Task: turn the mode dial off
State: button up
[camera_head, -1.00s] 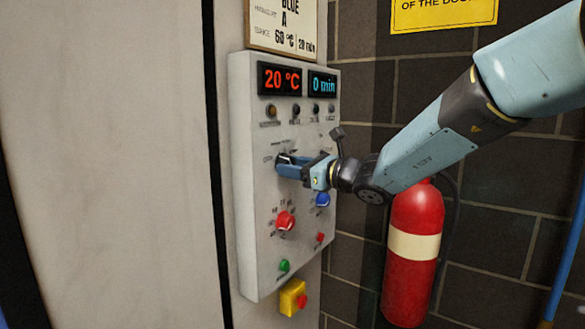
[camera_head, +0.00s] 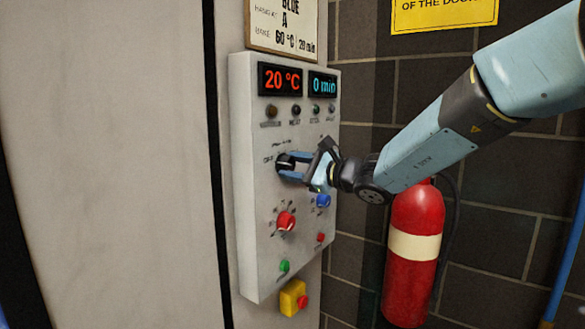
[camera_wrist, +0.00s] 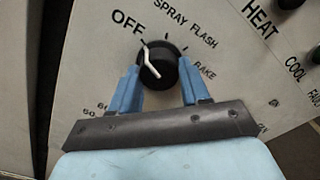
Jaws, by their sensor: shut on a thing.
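The mode dial is a round black knob (camera_wrist: 160,69) with a white pointer, on the grey control panel (camera_head: 255,215). In the wrist view the pointer leans up and slightly left, toward the word OFF (camera_wrist: 127,23). SPRAY, FLASH and BAKE are printed clockwise from it. My gripper (camera_wrist: 158,72) has one blue finger on each side of the knob and is shut on it. In the head view the dial (camera_head: 284,163) shows at the left ends of my fingers, partly covered by them.
Below the dial are a red knob (camera_head: 285,221), a blue knob (camera_head: 323,201), a green button (camera_head: 284,266) and a yellow box with a red button (camera_head: 293,298). Displays (camera_head: 280,80) sit above. A fire extinguisher (camera_head: 414,270) stands right, below my arm.

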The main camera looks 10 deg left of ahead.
jog(key=shift+w+d, duration=0.1)
dwell(0.3)
jog(key=o, duration=1.1)
jog(key=shift+c, duration=0.2)
jog(key=v, duration=1.3)
jog(key=shift+d, duration=0.35)
jog(key=shift+s+f, duration=0.15)
jog(key=shift+s, duration=0.1)
